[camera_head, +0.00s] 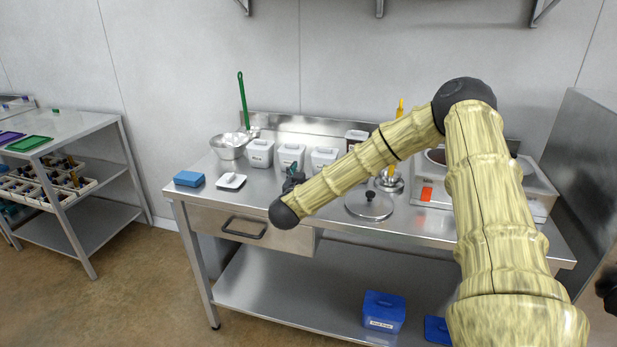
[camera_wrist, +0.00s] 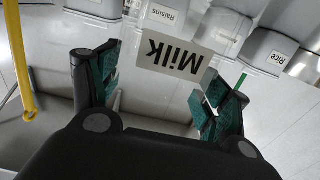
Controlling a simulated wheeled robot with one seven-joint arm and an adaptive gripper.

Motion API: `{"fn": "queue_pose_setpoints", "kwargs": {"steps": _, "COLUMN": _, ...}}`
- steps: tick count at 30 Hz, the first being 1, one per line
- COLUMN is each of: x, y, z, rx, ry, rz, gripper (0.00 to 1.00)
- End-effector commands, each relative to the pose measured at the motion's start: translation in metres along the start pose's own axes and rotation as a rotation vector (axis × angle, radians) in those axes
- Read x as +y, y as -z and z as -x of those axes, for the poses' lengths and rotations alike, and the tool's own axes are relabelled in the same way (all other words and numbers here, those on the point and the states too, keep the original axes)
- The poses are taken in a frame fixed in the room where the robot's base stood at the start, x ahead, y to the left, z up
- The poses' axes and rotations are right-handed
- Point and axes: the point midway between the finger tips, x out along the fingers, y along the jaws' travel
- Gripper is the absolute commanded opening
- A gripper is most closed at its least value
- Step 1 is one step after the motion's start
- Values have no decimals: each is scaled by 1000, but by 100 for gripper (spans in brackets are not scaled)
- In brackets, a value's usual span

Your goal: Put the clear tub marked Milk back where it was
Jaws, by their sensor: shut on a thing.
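The clear tub marked Milk (camera_wrist: 172,57) is between my fingers in the wrist view, its label upside down there. Its clear walls are hard to make out against the steel behind. My gripper (camera_wrist: 160,97) is shut on this tub, with green finger pads on both sides. In the head view my gripper (camera_head: 293,180) is over the front of the steel table (camera_head: 330,215), mostly hidden by my wrist; the tub cannot be made out there.
White tubs (camera_head: 290,157) stand along the table's back; the wrist view shows tubs labelled Raisins (camera_wrist: 160,14) and Rice (camera_wrist: 279,58). A blue tub (camera_head: 384,311) is on the lower shelf.

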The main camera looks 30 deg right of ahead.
Motion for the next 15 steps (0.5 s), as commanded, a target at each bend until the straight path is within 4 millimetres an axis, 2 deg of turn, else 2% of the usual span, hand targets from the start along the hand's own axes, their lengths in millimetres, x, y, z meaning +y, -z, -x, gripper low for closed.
{"fn": "queue_pose_setpoints", "kwargs": {"steps": 6, "x": 0, "y": -15, "z": 0, "rx": 0, "ry": 0, "rz": 0, "gripper": 42}}
{"fn": "queue_pose_setpoints", "kwargs": {"steps": 15, "x": 0, "y": -17, "z": 0, "rx": 1, "ry": 0, "rz": -1, "gripper": 42}}
